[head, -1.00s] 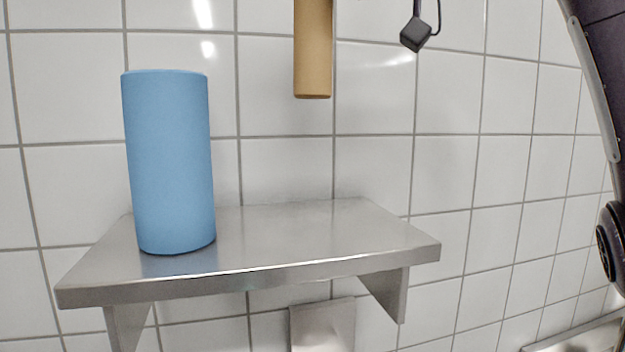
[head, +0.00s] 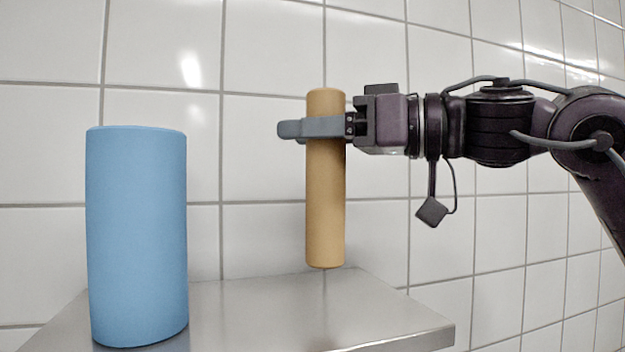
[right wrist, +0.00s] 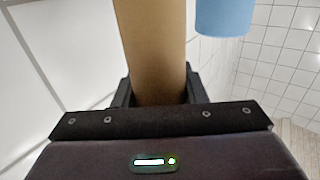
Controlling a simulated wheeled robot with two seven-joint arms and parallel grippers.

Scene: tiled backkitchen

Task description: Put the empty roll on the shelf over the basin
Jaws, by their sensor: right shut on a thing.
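The empty roll (head: 325,215), a tan cardboard tube, is upright in my right gripper (head: 312,129). The grey fingers are shut around its upper part. Its lower end shows near the back edge of the metal shelf (head: 300,315); a small gap seems to remain between them, though its depth over the shelf is hard to judge. In the right wrist view the roll (right wrist: 153,45) stands between the dark fingers (right wrist: 160,92). My left gripper is not in view. The basin is not in view.
A thick blue roll (head: 138,235) stands upright on the left part of the shelf; its lower end also shows in the right wrist view (right wrist: 224,16). The shelf's middle and right are clear. A white tiled wall (head: 255,150) rises close behind.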

